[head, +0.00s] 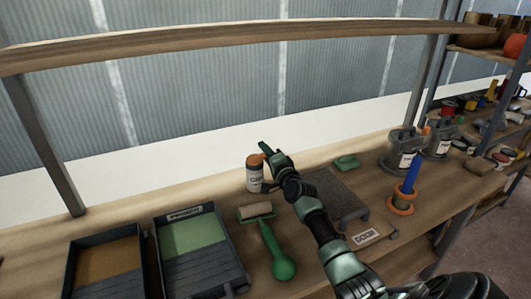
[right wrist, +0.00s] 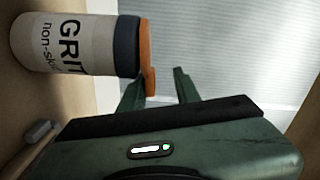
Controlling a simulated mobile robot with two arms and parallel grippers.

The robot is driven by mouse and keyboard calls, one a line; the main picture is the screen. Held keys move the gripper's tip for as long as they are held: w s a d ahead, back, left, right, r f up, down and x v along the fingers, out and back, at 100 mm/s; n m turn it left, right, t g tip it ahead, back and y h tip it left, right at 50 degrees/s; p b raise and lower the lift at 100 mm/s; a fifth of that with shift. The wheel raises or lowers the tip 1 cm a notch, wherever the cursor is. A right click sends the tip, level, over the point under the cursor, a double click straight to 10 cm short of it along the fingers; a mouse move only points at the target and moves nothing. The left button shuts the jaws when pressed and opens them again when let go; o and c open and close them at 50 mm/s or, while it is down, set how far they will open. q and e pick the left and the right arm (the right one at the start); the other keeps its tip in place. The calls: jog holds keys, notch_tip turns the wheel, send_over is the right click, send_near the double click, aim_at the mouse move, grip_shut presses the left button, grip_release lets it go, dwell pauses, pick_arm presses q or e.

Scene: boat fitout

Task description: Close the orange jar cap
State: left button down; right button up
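A white jar (head: 254,180) with an orange cap (head: 253,160) stands upright on the workbench at the back, left of my right arm. In the right wrist view the jar (right wrist: 65,45) lies sideways in the picture, with "GRIT" on its label and a dark band below the orange cap (right wrist: 145,42). A small orange part (right wrist: 150,81) sticks out at the cap's edge, close to one finger. My right gripper (right wrist: 160,88) is open, its fingers apart beside the cap. I cannot tell whether a finger touches it. My left gripper is not in view.
A paint roller (head: 256,210) with a green handle lies in front of the jar. Two paint trays (head: 205,280) stand at the left. A grey board (head: 342,195), a green block (head: 346,162) and an orange-ringed holder (head: 401,206) are to the right. A shelf (head: 230,38) runs above.

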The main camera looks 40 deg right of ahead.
jog(key=shift+s, duration=0.1)
jog(key=v, duration=0.7)
jog(key=shift+s+p, duration=0.3)
jog(key=shift+p, duration=0.1)
